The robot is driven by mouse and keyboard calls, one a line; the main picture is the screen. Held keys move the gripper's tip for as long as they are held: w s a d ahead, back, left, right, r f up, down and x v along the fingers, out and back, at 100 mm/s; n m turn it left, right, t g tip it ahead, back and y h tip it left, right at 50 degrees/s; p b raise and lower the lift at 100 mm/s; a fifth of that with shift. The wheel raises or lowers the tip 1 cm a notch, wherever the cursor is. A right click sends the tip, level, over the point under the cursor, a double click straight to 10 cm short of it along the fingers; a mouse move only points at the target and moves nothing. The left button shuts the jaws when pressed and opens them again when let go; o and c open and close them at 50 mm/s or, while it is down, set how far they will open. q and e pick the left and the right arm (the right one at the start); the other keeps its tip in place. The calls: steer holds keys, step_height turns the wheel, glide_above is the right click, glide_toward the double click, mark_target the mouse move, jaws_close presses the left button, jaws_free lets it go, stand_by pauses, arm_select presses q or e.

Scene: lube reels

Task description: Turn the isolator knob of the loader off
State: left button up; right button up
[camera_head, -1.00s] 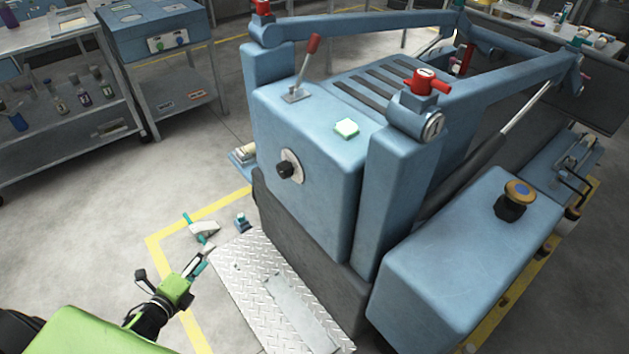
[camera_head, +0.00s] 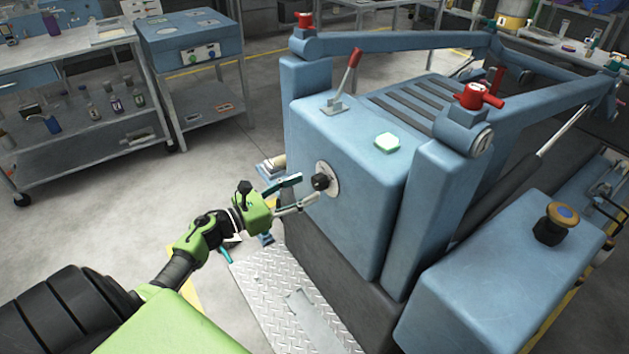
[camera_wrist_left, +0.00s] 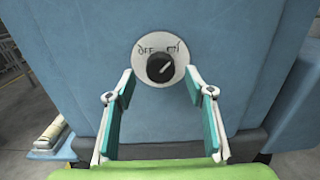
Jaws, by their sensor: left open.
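The isolator knob (camera_head: 321,182) is a black round knob on a pale plate, on the side face of the blue loader (camera_head: 345,235). In the left wrist view the knob (camera_wrist_left: 160,67) sits on its plate (camera_wrist_left: 161,48) marked OFF at the upper left and ON at the upper right. Its white mark points to the upper right, toward ON. My left gripper (camera_head: 299,192) is open just in front of the knob. In the left wrist view its fingers (camera_wrist_left: 161,98) are spread to either side, slightly below the knob, with nothing between them. My right gripper is not in view.
A tread plate (camera_head: 290,300) lies below my left gripper. A blue cabinet on a cart (camera_head: 190,60) stands at the back left. Open floor lies left of the loader.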

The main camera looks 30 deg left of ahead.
mark_target(315, 184)
arm_select(q)
steer(key=x, duration=0.2)
steer(key=shift+w+d+r, duration=0.1)
steer(key=shift+w+d, duration=0.05)
steer(key=shift+w, duration=0.15)
steer(key=shift+w+d, duration=0.15)
steer(key=shift+w, duration=0.2)
steer(key=shift+w+d, duration=0.1)
steer(key=shift+w, duration=0.15)
steer(key=c, duration=1.1)
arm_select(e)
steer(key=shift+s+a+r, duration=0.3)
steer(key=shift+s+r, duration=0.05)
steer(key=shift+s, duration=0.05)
